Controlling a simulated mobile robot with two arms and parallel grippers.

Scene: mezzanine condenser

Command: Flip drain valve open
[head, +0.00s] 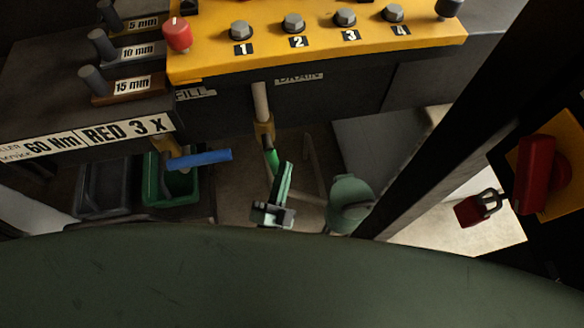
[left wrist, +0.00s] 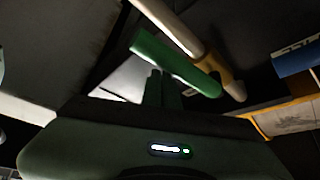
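The drain valve hangs under the yellow panel below the DRAIN label (head: 298,77), with a pale pipe, a brass body (left wrist: 228,80) and a green lever (head: 271,155). In the left wrist view the green lever (left wrist: 175,62) slants down from upper left to the brass body. My left gripper (head: 287,168) is just right of and below the lever in the head view. Its fingers (left wrist: 160,77) look shut together and empty, with tips close to the lever's underside; I cannot tell if they touch. My right gripper is not in view.
A blue lever (head: 200,159) of the fill valve sits to the left and also shows in the left wrist view (left wrist: 296,61). A green bin (head: 150,180) and a dark bin (head: 103,185) stand below it. A red padlock (head: 472,210) hangs at the right.

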